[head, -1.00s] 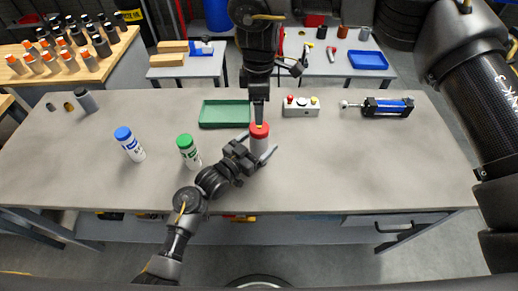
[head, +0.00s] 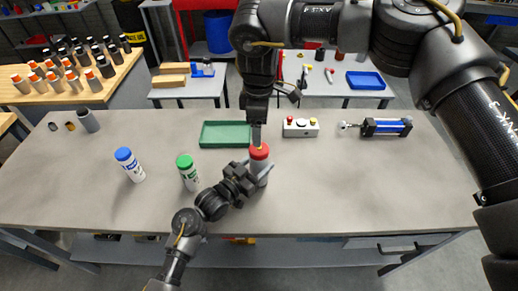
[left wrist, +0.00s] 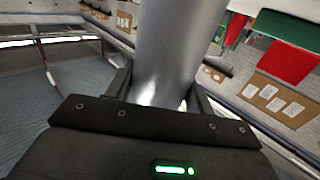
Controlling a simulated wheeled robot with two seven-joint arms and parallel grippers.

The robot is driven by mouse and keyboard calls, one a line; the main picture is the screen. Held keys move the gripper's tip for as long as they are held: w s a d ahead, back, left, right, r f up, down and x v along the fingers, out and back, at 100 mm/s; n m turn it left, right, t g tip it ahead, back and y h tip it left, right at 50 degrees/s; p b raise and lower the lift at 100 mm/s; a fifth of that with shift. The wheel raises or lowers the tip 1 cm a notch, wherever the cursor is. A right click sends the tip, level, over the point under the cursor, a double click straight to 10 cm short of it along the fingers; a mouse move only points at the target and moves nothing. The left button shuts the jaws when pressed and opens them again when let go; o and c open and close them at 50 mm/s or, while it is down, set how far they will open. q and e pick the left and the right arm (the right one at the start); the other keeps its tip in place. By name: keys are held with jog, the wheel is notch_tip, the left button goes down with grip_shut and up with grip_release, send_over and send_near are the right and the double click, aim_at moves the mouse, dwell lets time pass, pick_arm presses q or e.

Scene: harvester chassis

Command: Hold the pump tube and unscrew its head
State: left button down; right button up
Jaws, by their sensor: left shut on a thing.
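The pump tube (head: 263,172) is a grey cylinder standing upright near the middle of the grey workbench, with a red head (head: 259,152) on top. My left gripper (head: 262,178) is shut around the tube's body from the front left. In the left wrist view the smooth grey tube (left wrist: 162,50) stands between the two fingers. My right gripper (head: 257,142) points straight down from above, its fingertips at the red head. The right fingers look narrow and overlap the head, so I cannot tell whether they grip it.
A white bottle with a blue cap (head: 130,165) and one with a green cap (head: 189,173) stand left of the tube. A green tray (head: 225,134), a button box (head: 300,128) and a blue-black cylinder unit (head: 386,127) lie behind. The bench's right front is clear.

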jog(key=m, duration=0.8)
jog(key=shift+m, duration=0.4)
jog(key=m, duration=0.8)
jog(key=shift+f, duration=0.1)
jog(key=shift+f, duration=3.95)
jog(key=shift+c, duration=0.4)
